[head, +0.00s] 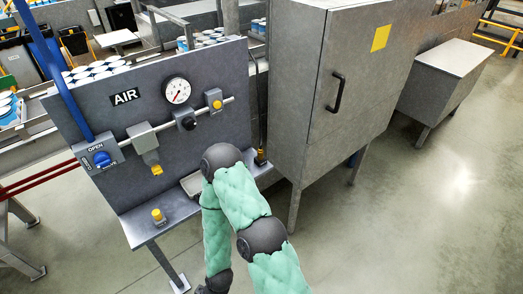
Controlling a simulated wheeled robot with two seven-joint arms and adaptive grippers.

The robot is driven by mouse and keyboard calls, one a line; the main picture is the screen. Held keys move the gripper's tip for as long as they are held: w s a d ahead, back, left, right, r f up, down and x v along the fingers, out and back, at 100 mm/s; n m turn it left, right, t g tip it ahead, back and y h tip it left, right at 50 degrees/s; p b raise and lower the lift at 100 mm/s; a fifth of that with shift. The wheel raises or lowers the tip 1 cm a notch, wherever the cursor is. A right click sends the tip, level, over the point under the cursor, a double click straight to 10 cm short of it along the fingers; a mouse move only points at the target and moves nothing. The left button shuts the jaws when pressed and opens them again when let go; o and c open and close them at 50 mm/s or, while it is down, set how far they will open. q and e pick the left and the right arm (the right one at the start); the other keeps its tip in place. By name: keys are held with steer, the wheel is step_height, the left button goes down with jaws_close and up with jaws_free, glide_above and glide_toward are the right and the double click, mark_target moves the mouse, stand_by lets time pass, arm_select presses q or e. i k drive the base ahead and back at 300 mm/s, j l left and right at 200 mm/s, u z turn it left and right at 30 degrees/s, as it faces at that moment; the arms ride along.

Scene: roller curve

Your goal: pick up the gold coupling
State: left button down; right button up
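A small gold coupling (158,216) stands upright on the left part of the grey ledge (180,207) below the air panel. Another gold-coloured fitting (260,157) is at the lower end of a dark hose, at the ledge's right end. A third gold piece (156,169) hangs under the grey unit on the panel. I cannot tell which one the task means. My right arm, in green padding, bends over in front of the ledge and hides part of it. Its dark end is cut off at the bottom edge, so its fingers cannot be made out. My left gripper is not in view.
The air panel (190,140) carries a gauge (176,91), a pipe with knobs and a blue valve (102,158). A tall grey cabinet (340,80) stands close on the right. A grey box on legs (450,75) is further right. The floor at right is clear.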

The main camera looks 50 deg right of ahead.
mark_target(260, 153)
steer(key=z, duration=1.7)
